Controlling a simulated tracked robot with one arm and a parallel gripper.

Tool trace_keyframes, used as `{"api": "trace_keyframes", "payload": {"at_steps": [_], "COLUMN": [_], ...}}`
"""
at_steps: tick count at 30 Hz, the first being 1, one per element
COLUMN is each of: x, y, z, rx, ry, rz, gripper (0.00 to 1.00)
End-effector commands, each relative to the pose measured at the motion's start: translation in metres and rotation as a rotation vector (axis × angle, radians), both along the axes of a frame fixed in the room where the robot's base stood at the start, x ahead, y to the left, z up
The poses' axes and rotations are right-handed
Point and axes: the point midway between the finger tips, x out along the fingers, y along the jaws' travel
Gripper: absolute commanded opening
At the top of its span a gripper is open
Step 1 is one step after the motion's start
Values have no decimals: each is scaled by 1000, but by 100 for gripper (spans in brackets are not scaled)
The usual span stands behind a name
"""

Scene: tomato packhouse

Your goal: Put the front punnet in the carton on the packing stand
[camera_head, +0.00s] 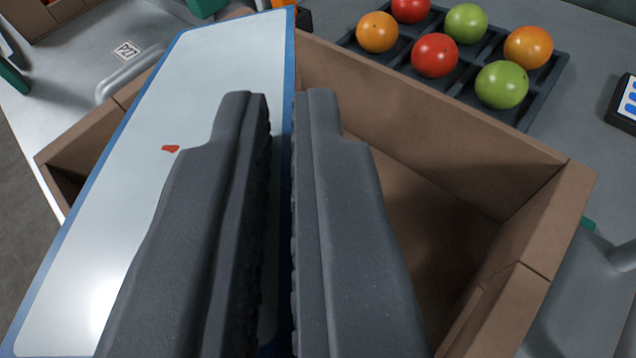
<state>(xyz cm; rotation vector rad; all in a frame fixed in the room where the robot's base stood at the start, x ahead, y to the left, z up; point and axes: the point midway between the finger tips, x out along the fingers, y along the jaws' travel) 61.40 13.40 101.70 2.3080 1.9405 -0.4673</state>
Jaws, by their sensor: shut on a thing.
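The punnet (222,62) has a pale, shiny top with a blue rim and a small red mark. My gripper (281,95) is shut on its right-hand blue edge, one finger lying over the pale top and the other to its right. The open brown cardboard carton (430,112) lies below. The punnet covers the carton's left part in the picture and looks tilted. I cannot tell how far it is above or inside the carton. The carton's right part shows a bare brown floor. My fingers hide the punnet's near right side and part of the carton.
A dark compartment tray (545,88) with several red, orange and green tomatoes stands behind the carton on the grey surface. A device with blue buttons (625,100) is at the right edge. A label (127,50) and a metal bar (125,77) are at upper left.

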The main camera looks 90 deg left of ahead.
Motion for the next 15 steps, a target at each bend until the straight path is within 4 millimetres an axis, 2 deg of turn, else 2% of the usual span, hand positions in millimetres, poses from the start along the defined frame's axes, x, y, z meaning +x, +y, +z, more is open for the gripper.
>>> {"api": "trace_keyframes", "payload": {"at_steps": [4, 15], "x": [0, 0], "y": [0, 0], "z": [-17, -21], "rx": [0, 1], "ry": [1, -1], "rz": [0, 0], "gripper": [0, 0]}}
